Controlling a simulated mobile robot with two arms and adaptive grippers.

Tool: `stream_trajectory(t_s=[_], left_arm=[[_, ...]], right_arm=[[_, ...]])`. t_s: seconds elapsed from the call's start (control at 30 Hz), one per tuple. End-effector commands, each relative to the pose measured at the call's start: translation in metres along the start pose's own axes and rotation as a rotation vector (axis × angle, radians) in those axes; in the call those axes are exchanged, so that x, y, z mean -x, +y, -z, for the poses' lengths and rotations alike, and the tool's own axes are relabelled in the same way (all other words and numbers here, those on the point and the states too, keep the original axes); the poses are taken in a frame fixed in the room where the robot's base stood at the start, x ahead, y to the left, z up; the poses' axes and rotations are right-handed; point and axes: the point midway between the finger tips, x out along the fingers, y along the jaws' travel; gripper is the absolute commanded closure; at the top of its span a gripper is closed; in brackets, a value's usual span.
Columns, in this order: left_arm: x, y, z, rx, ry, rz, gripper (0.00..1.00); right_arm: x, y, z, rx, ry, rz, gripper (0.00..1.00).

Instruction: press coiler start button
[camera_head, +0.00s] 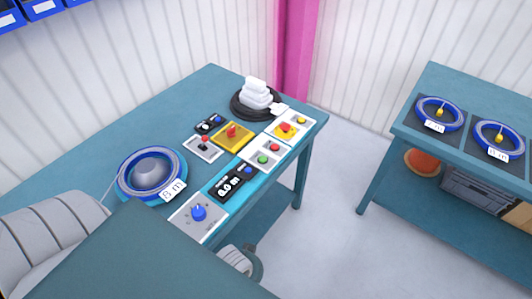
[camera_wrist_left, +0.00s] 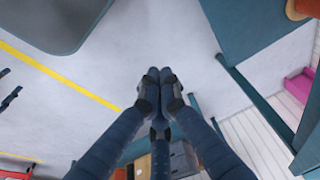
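A white panel on the teal workbench carries a green button (camera_head: 263,160) and a red button (camera_head: 275,147). Their labels are too small to read. A panel with a blue knob (camera_head: 198,212) lies nearer. A blue reel (camera_head: 150,172) with a white tag sits on the bench's left part. My left gripper (camera_wrist_left: 160,73) shows in the left wrist view, its fingertips together with nothing visible between them, over pale floor. No gripper can be made out in the head view.
A yellow panel with a red control (camera_head: 232,134), a red-on-yellow button (camera_head: 286,127) and a black round base with a white stack (camera_head: 256,98) stand farther back. A second teal table (camera_head: 403,122) at right holds blue reels. Pale floor (camera_head: 330,170) lies clear between.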

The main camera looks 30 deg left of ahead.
Motion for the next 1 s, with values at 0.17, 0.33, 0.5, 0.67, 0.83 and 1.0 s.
stream_trajectory(t_s=[0.17,0.33,0.5,0.67,0.83,1.0], left_arm=[[0.078,-0.003,0.057,-0.058,0.087,-0.015,1.0],[0.132,0.0,0.122,-0.212,0.214,-0.06,1.0],[0.146,-0.013,0.19,-0.414,0.338,-0.107,1.0],[0.147,-0.068,0.242,-0.492,0.411,-0.095,1.0],[0.158,-0.139,0.282,-0.483,0.47,-0.041,1.0],[0.175,-0.197,0.309,-0.453,0.516,0.015,1.0]], right_arm=[[0.015,0.0,0.0,0.0,-0.002,0.0,0.5],[0.024,0.0,0.0,0.0,-0.003,0.0,0.5],[0.028,0.001,0.0,0.001,-0.003,0.0,0.5],[0.029,0.001,0.0,0.001,-0.004,0.0,0.5],[0.029,0.001,0.001,0.001,-0.003,-0.001,0.5],[0.029,0.001,0.001,0.001,-0.003,0.0,0.5]])
